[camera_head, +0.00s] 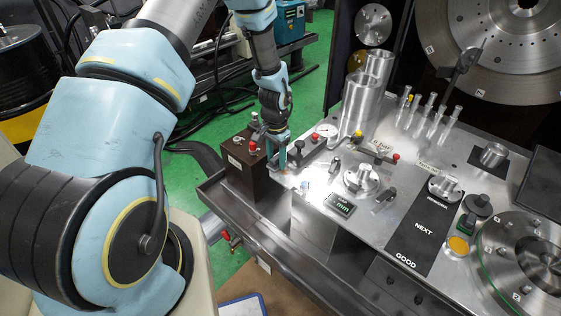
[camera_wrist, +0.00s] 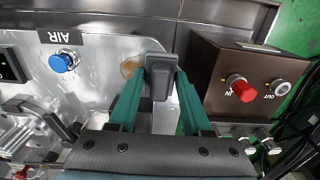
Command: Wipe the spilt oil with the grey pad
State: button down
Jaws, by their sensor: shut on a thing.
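My gripper (camera_wrist: 160,82) is shut on the grey pad (camera_wrist: 160,64), with one teal finger on each side of it. In the wrist view, a brownish oil spot (camera_wrist: 130,66) shows on the bare metal bench top (camera_wrist: 105,50), just left of the pad and partly covered by it or the left finger. I cannot tell whether the pad touches the metal. In the head view, my gripper (camera_head: 281,156) points down at the bench's left corner, beside the brown box. The pad is hard to make out there.
The brown box (camera_wrist: 225,75) with a red IN knob stands close right of the gripper. A blue AIR button (camera_wrist: 62,62) is to the left.

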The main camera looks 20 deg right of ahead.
aim_at(293, 177)
jog(key=shift+s+d, duration=0.55)
jog(key=shift+s, duration=0.45)
jog(key=shift+s+d, duration=0.6)
jog(key=shift+s, duration=0.45)
jog(key=shift+s+d, duration=0.55)
jog(key=shift+s, duration=0.45)
jog(key=shift+r, duration=0.2)
jog(key=shift+r+p, duration=1.7)
jog(key=shift+r, duration=1.15)
notch_tip(293, 177, up, 3)
jog(key=shift+p, duration=0.95)
